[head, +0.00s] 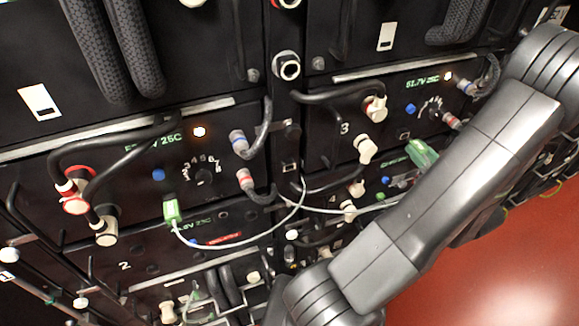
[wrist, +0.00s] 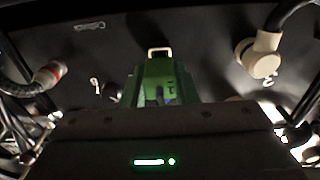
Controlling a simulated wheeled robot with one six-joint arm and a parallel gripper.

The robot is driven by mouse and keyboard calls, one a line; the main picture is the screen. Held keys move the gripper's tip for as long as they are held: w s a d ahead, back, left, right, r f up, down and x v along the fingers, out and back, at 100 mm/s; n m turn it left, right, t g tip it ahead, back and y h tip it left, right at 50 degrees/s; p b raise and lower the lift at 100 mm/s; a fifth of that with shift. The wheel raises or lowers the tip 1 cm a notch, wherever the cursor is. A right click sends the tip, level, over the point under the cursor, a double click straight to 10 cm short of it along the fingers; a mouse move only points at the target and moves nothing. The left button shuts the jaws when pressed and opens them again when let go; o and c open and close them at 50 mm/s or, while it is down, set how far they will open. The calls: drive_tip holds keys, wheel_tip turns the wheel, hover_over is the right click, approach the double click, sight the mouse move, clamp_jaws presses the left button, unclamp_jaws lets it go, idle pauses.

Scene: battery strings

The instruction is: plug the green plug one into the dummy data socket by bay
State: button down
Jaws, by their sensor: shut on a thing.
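My gripper (wrist: 160,98) is shut on a green plug (wrist: 158,72), which points away from the wrist camera towards a black panel. A pale rectangular piece (wrist: 160,50) shows at the plug's far end. I cannot tell whether it is the plug's tip or a socket rim, nor whether the two touch. A second green plug (head: 172,212) sits in the left module's front with a pale cable. Another green piece (head: 420,153) shows beside my arm. A small square socket (head: 403,135) is on the right module.
Black battery modules with dials and lit orange lamps fill the rack. Black cables (head: 110,150) with cream connectors (head: 367,150) stick out. In the wrist view, a cream connector (wrist: 262,58) stands right of the held plug and a red-banded one (wrist: 48,75) left. Red floor (head: 510,255) is clear.

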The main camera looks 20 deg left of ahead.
drive_tip(key=shift+b+v, duration=0.35)
drive_tip(key=shift+v, duration=2.15)
drive_tip(key=shift+r, duration=0.1)
